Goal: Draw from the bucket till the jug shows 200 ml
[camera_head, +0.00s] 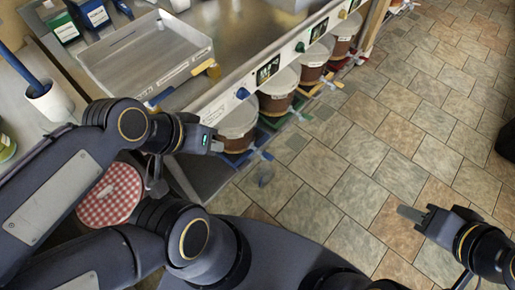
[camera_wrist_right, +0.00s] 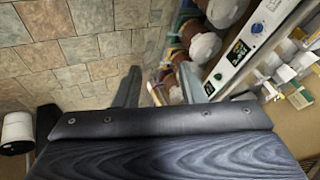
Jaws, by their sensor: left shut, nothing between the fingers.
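Several brown buckets with pale lids stand in a row under the bench's front edge. The nearest bucket (camera_head: 238,138) has a blue tap (camera_head: 261,155) at its front. A faint clear vessel, possibly the jug (camera_head: 265,178), shows just below this tap; its level and markings cannot be read. My left gripper (camera_head: 219,146) is shut and empty, over the left side of the nearest bucket in the head view. My right gripper (camera_head: 408,213) is over open floor at the right, well away from the buckets. In the right wrist view its fingers (camera_wrist_right: 160,88) stand apart with nothing between them.
A panel with a blue knob (camera_head: 242,93) and small displays (camera_head: 267,70) runs along the bench edge. A shallow metal tray (camera_head: 148,62), a white cup (camera_head: 50,102) and boxes stand on the bench. A red-checked round lid (camera_head: 108,194) is beside my left arm. Tiled floor (camera_head: 350,170) is clear.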

